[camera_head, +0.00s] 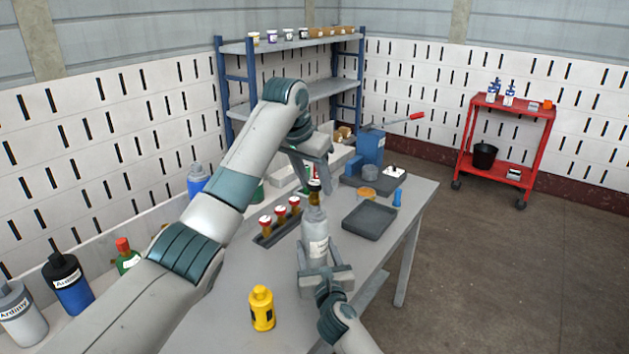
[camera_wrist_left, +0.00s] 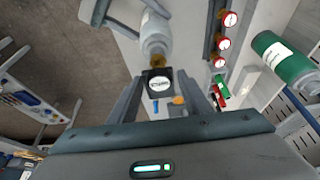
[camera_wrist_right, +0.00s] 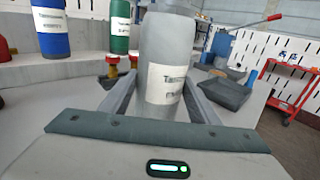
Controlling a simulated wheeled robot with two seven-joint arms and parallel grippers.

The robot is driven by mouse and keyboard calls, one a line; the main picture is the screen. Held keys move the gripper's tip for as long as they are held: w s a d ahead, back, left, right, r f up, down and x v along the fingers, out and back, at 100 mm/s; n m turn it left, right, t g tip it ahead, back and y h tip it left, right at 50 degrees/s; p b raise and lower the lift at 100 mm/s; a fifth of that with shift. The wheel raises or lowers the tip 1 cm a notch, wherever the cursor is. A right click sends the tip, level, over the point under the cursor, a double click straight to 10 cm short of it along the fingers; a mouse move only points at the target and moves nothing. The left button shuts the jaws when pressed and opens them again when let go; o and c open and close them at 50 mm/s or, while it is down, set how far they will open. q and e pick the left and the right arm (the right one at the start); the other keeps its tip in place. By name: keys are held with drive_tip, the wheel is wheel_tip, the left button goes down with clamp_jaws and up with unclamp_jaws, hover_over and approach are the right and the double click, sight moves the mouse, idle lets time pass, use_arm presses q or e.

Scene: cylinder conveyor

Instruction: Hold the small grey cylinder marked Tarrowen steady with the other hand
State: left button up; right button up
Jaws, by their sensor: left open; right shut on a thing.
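The small grey cylinder (camera_head: 314,228) with a white label stands upright at the middle of the table. A brass-coloured valve (camera_head: 315,196) tops the cylinder. My left gripper (camera_head: 317,180) is open above the cylinder, around its top end.
A dark rack (camera_head: 268,238) with several red-topped brass valves stands left of the cylinder. A dark tray (camera_head: 369,222) and a blue lever device (camera_head: 370,148) are to the right. A yellow bottle (camera_head: 262,308) stands near the front. Larger cylinders line the left, including a blue one (camera_head: 70,288).

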sight(315, 195)
use_arm(q)
drive_tip(key=shift+m, duration=0.7)
drive_tip(key=shift+h, duration=0.3)
drive_tip(key=m+g, duration=0.1)
drive_tip(key=m, duration=0.2)
drive_tip(key=shift+h, duration=0.3)
drive_tip(key=shift+m+g+h, duration=0.3)
drive_tip(key=shift+m+g, duration=0.3)
drive_tip(key=shift+m, duration=0.9)
drive_tip(key=shift+f, duration=0.1)
drive_tip(key=shift+f, duration=1.15)
drive_tip(key=shift+c, duration=0.2)
clamp_jaws()
